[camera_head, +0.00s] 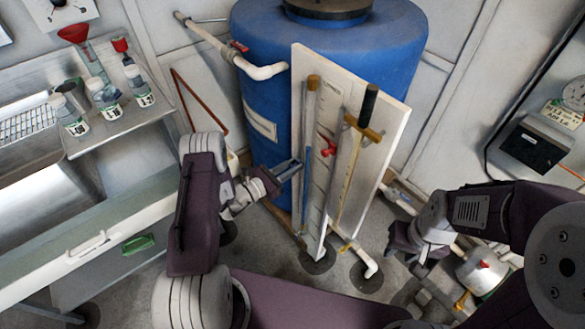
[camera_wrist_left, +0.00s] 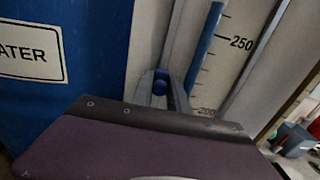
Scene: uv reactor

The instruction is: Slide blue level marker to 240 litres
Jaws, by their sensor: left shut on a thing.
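A white scale board (camera_head: 375,150) stands in front of the blue tank (camera_head: 262,100), with a clear level tube holding blue liquid (camera_head: 306,165) along it. My left gripper (camera_head: 290,169) is at the board's left side, close to the tube. In the left wrist view the gripper (camera_wrist_left: 167,83) is shut on the small blue level marker (camera_wrist_left: 160,82), mostly hidden between the fingers. The blue liquid tube (camera_wrist_left: 203,45) and the printed 250 and 200 marks show beyond it; the marker's exact reading cannot be told. My right gripper (camera_head: 408,243) hangs low right of the board, its jaws unclear.
A red clip (camera_head: 329,148) and a black-handled rod (camera_head: 369,104) are on the board right of the tube. A sink bench (camera_head: 125,190) with several bottles stands left. A steel pot (camera_head: 484,271) is on the floor at right.

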